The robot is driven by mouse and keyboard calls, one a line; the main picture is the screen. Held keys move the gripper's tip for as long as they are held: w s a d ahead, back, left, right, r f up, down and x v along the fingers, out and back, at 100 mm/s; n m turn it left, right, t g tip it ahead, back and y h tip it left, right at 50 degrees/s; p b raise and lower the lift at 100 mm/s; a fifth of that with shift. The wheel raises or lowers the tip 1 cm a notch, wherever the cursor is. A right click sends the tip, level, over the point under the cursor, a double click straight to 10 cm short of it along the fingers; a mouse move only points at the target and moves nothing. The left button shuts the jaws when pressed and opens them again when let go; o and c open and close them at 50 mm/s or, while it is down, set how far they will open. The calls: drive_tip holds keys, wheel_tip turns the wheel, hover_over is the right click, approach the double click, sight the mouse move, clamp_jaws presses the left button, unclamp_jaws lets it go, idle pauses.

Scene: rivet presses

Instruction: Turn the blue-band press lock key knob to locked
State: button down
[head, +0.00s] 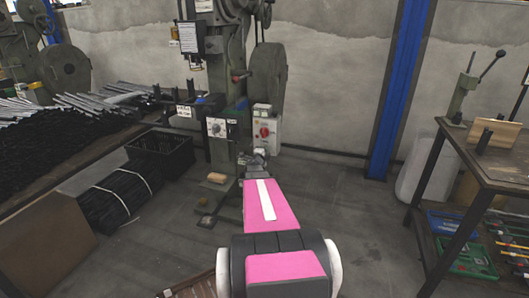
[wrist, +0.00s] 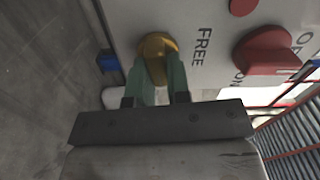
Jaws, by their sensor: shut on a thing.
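The lock key knob (wrist: 157,45) is brass-coloured and sits on a pale panel (wrist: 200,15) in the wrist view. My gripper (wrist: 158,68) has its green fingers shut on the knob, one on each side. The word FREE is printed on the panel just right of the knob. The fingers hide part of the knob, and I cannot tell its exact turn. In the head view my gripper (head: 259,157) is just below the light control box (head: 277,130) on the press (head: 220,50). The knob is hidden there.
A red switch (wrist: 263,55) sits on the panel right of the knob, with another red part above it. Metal stock on a bench (head: 75,170) and a black crate (head: 160,150) stand left. A workbench (head: 470,165) stands right. Floor between is mostly clear.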

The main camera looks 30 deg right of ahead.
drive_tip(key=shift+m, duration=0.7)
drive_tip(key=shift+f+m, duration=0.1)
drive_tip(key=shift+m, duration=0.2)
drive_tip(key=c, duration=1.1)
unclamp_jaws()
drive_tip(key=shift+s, duration=0.1)
drive_tip(key=v, duration=1)
drive_tip(key=shift+s+a, duration=0.2)
drive_tip(key=shift+a, duration=0.1)
